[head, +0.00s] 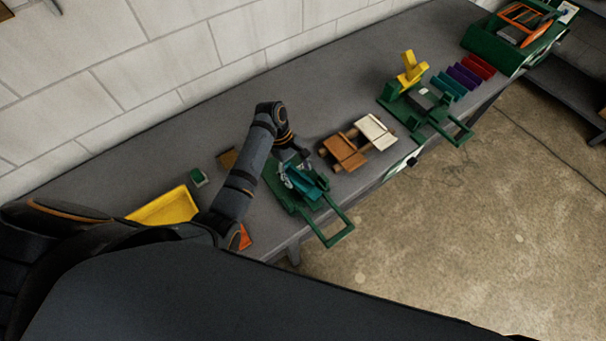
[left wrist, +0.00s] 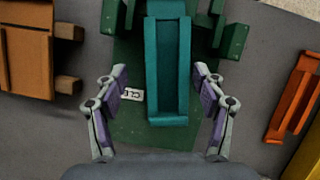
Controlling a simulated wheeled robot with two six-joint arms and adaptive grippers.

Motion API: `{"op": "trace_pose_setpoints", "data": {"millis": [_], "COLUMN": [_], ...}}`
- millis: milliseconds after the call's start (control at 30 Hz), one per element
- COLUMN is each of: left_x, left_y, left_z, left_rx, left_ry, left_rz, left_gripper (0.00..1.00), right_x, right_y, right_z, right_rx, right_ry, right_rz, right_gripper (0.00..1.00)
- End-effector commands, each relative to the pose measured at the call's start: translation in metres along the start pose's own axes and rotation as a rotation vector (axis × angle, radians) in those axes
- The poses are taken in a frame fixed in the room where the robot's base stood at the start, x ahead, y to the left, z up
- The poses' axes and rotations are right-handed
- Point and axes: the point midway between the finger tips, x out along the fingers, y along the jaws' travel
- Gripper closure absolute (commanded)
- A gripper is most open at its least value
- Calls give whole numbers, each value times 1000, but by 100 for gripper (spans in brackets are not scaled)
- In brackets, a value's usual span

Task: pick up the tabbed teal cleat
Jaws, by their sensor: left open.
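A teal cleat (left wrist: 167,68), a long channel-like piece with raised sides and a lip at its near end, lies in a green fixture (left wrist: 136,143) in the left wrist view. In the head view the teal cleat (head: 312,187) is partly hidden by my gripper and sits in the green fixture (head: 334,219) on the bench. My left gripper (left wrist: 160,88) is open, with one finger on each side of the cleat's near part. Both fingers look apart from it. In the head view my left gripper (head: 287,171) is over the fixture. My right gripper is not in view.
A brown and cream wooden piece (head: 374,132) is right of the fixture on the grey bench (head: 226,118). A yellow tray (head: 165,206) is left. Farther right stand another green fixture with a yellow part (head: 410,69) and several coloured strips (head: 464,76). A block wall runs behind.

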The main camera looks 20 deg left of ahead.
Motion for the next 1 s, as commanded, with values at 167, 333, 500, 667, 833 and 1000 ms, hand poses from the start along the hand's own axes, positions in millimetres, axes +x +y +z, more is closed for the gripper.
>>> {"op": "trace_pose_setpoints", "data": {"millis": [167,333,500,667,833,1000], "left_x": [0,0,0,0,-2,-17], "left_y": [0,0,0,0,1,12], "left_z": [0,0,0,0,0,0], "left_rx": [0,0,0,-1,-1,3], "left_ry": [0,0,0,0,1,2], "left_rz": [-1,-1,-1,-2,-3,-1], "left_gripper": [40,63,86,96,96,96], "right_x": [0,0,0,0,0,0], "right_y": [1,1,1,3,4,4], "right_z": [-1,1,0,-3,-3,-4], "right_rx": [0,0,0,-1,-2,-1], "right_ry": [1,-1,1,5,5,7], "right_rz": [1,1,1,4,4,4], "right_gripper": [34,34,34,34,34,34]}}
